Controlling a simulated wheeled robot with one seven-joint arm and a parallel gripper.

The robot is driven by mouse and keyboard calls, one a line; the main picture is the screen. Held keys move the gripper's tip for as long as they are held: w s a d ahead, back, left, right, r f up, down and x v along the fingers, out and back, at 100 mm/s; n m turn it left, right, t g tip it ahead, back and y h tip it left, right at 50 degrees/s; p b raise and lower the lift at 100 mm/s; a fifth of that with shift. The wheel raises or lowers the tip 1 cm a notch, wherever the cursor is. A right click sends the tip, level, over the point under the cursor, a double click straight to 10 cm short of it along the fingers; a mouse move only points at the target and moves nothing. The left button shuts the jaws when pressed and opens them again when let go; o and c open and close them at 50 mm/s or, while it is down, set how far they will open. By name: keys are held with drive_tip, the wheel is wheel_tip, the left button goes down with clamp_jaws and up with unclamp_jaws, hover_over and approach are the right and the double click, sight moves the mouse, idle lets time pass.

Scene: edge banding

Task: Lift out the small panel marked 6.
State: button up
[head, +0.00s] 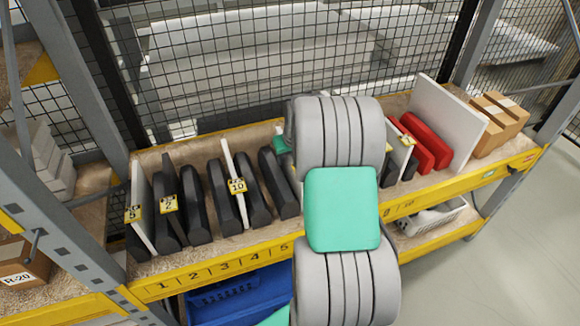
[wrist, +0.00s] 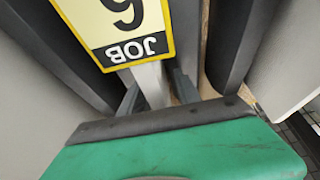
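In the wrist view a yellow-edged job tag (wrist: 122,28) shows upside down, its number partly cut by the top edge; it looks like a 6. It is on the edge of a narrow light panel (wrist: 151,82). My gripper (wrist: 157,95) has one grey finger on each side of this panel. The fingers stand apart, with a small gap at the right finger; contact at the left is unclear. In the head view my grey and green arm hides the gripper and most of this part of the rack.
Dark panels stand close on both sides in the wrist view. In the head view, tagged panels 5 (head: 134,213), 2 (head: 169,204) and 10 (head: 237,186) stand left on the shelf. Red panels (head: 426,143), a large white board (head: 446,122) and cardboard boxes (head: 497,117) stand right.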

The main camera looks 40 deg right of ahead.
drive_tip(key=shift+s, duration=0.1)
drive_tip(key=shift+c, duration=0.3)
clamp_jaws()
drive_tip(key=shift+r, duration=0.1)
idle(0.8)
